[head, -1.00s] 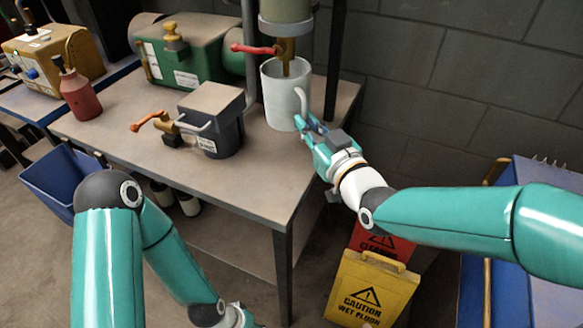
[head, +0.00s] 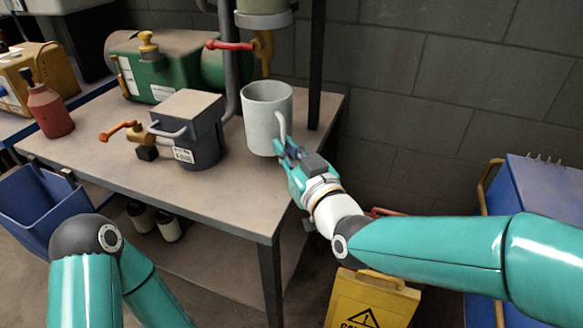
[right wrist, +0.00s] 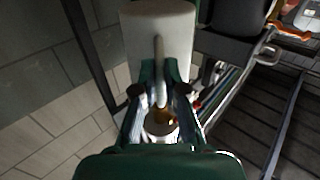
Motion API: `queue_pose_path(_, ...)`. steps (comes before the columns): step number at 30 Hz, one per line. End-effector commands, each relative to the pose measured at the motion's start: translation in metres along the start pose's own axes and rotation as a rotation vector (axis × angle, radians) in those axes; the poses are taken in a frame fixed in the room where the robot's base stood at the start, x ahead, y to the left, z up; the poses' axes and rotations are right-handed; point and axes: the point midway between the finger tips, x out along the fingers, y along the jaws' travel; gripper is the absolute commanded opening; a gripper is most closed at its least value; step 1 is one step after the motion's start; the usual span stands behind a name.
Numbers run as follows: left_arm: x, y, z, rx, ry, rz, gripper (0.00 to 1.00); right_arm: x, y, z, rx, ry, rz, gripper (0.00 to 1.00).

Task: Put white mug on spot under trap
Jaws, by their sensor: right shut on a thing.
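The white mug (head: 262,120) is upright at the back of the workbench, just below the brass spout (head: 265,60) of the trap. Its rim shows a little under the spout's end. My right gripper (head: 284,148) is shut on the mug's handle from the front right. In the right wrist view the mug (right wrist: 158,32) shows with its handle (right wrist: 160,65) between the fingers. I cannot tell whether the mug's base touches the bench. Any mark under the trap is hidden. Part of my left arm shows at the lower left, but its gripper is out of view.
The bench top (head: 100,140) holds a dark grey block-shaped unit (head: 190,128) with an orange lever left of the mug. A red valve handle (head: 228,45) juts left by the spout. A black post (head: 316,80) stands right of the mug. A yellow caution sign (head: 370,300) is below.

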Motion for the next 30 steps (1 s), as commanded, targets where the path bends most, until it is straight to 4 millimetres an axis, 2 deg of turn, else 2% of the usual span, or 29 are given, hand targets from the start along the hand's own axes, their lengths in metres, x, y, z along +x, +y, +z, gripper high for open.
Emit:
queue_pose_path(1,0.004,-0.002,0.000,0.000,0.000,0.000,0.40,0.000,0.000,0.013,0.001,-0.006,0.000,0.00)
queue_pose_path(6,0.009,-0.003,0.000,0.000,0.000,0.000,0.40,-0.001,0.000,0.035,0.001,-0.004,0.000,0.00)
queue_pose_path(20,0.013,-0.005,0.000,0.000,0.000,0.000,0.40,-0.002,0.000,0.041,0.001,0.000,0.001,0.00)
queue_pose_path(21,0.012,-0.004,0.000,0.000,0.000,0.000,0.40,-0.002,0.000,0.040,0.001,-0.002,0.001,0.17)
queue_pose_path(24,0.011,-0.004,0.000,0.000,0.000,0.000,0.40,-0.002,0.000,0.040,0.001,-0.002,0.001,0.34)
queue_pose_path(30,0.011,-0.004,0.000,0.000,0.000,0.000,0.40,-0.002,0.000,0.040,0.001,-0.003,0.001,0.35)
